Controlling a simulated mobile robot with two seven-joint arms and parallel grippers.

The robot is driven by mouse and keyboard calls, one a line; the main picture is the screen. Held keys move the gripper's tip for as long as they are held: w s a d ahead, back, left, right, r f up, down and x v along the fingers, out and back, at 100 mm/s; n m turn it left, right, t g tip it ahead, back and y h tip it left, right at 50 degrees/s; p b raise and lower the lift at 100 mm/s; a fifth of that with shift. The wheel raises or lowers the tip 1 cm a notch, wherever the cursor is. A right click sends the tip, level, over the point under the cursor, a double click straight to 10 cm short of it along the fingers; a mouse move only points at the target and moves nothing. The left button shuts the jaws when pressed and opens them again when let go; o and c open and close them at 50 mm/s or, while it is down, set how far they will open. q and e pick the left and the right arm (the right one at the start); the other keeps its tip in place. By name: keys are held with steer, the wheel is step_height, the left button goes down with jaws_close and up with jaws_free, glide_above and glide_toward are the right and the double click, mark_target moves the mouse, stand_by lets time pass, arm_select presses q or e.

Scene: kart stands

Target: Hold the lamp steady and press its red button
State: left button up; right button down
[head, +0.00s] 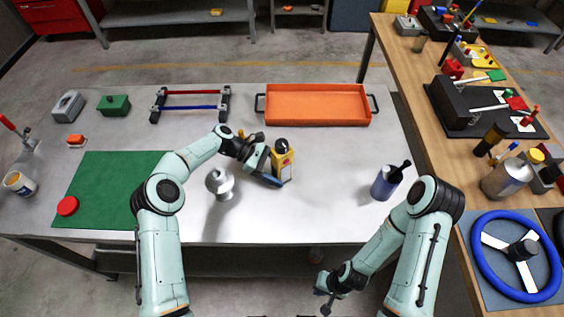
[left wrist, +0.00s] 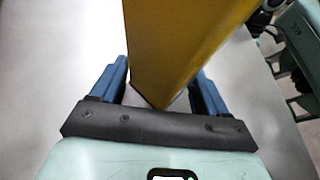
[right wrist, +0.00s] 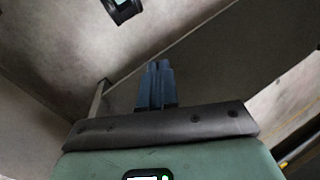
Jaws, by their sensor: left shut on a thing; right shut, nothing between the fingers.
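The lamp (head: 284,158), a yellow body with a dark top, stands near the middle of the grey table. My left gripper (head: 271,172) is shut on its body, coming from the left. In the left wrist view the lamp's yellow body (left wrist: 180,45) fills the space between the two blue fingers (left wrist: 155,92). My right gripper (head: 325,291) is shut and empty, low in front of the table's near edge. Its blue fingers (right wrist: 157,80) are together in the right wrist view, with no lamp there.
A silver rounded object (head: 220,183) stands left of the lamp. A blue cup (head: 386,183) with a dark tool stands to the right. An orange tray (head: 317,120) lies behind. A green mat (head: 110,180) lies left. The table's front between lamp and cup is clear.

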steer(key=w+a+r+m+t+y, duration=0.15)
steer(key=w+a+r+m, duration=0.3)
steer(key=a+r, duration=0.6)
steer(key=w+a+r+m+y, duration=0.2)
steer(key=w+a+r+m, duration=0.25)
steer(key=a+r, duration=0.65)
steer(key=w+d+r+m+t, duration=0.1)
steer(key=d, duration=0.2)
steer(key=w+d+r+t+h, duration=0.1)
steer(key=w+d+r, duration=0.1)
steer(key=d, duration=0.1)
steer(key=w+d+r+m+t, duration=0.1)
steer(key=w+d, duration=0.1)
steer(key=d, duration=0.1)
steer(key=shift+d+r+m+h, duration=0.25)
steer(key=shift+d+m+h, duration=0.05)
steer(key=shift+h, duration=0.05)
steer(key=w+d+r+m+t+h, duration=0.2)
steer(key=w+d+r+m+t, duration=0.25)
steer(key=d, duration=0.35)
glide_toward(288, 166)
steer(key=shift+w+a+f+n, duration=0.2)
steer(key=shift+w+f, duration=0.4)
steer(key=shift+f, duration=0.15)
steer(key=shift+w+a+f+n, duration=0.15)
steer(key=shift+w+a+f, duration=0.05)
steer(key=shift+w+f, duration=0.5)
steer(key=shift+s, duration=0.1)
steer(key=shift+w+a, duration=0.2)
steer(key=shift+w, duration=0.15)
